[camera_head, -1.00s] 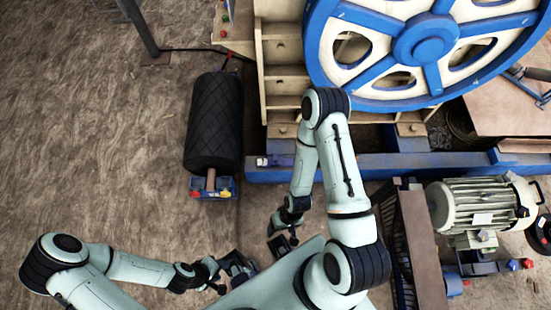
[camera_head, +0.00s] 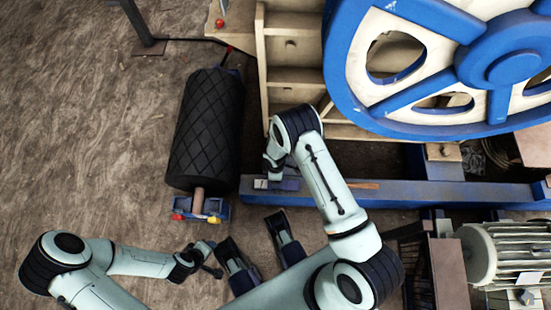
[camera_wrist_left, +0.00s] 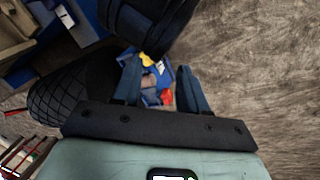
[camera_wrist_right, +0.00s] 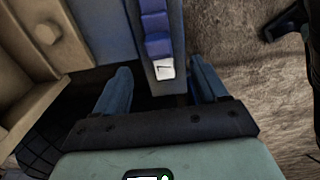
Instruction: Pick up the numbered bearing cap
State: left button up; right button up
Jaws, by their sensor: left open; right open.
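A small blue block with a white label bearing a dark mark (camera_wrist_right: 164,69), apparently the numbered bearing cap, lies on the blue beam. In the head view its white end (camera_head: 261,184) shows at the beam's left end. My right gripper (camera_wrist_right: 160,85) is open and empty, its fingers on either side of the beam in its wrist view, with the label between and just beyond them. In the head view the right arm largely hides this gripper. My left gripper (camera_wrist_left: 160,85) is open and empty, low at the left, facing the roller's blue end bracket (camera_wrist_left: 155,78).
A black ribbed roller (camera_head: 207,125) stands left of the beam (camera_head: 440,193). A large blue and cream flywheel (camera_head: 440,60) is at the upper right. A motor (camera_head: 510,250) stands at the right. The brown floor at the left is clear.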

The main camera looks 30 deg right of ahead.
notch_tip(320, 180, down, 3)
jog(key=shift+r, duration=0.1)
jog(key=f+b, duration=0.2)
jog(key=f, duration=0.3)
jog(key=shift+d+f, duration=0.15)
jog(key=shift+d, duration=0.05)
pick_arm(q)
jog(key=shift+t+y, duration=0.4)
jog(key=shift+t, duration=0.2)
jog(key=w+f, duration=0.1)
jog(key=w+a, duration=0.1)
jog(key=w+a+f, duration=0.1)
jog(key=w, duration=0.1)
jog(key=shift+w+a+f, duration=0.1)
jog(key=shift+f, duration=0.25)
pick_arm(e)
grip_shut()
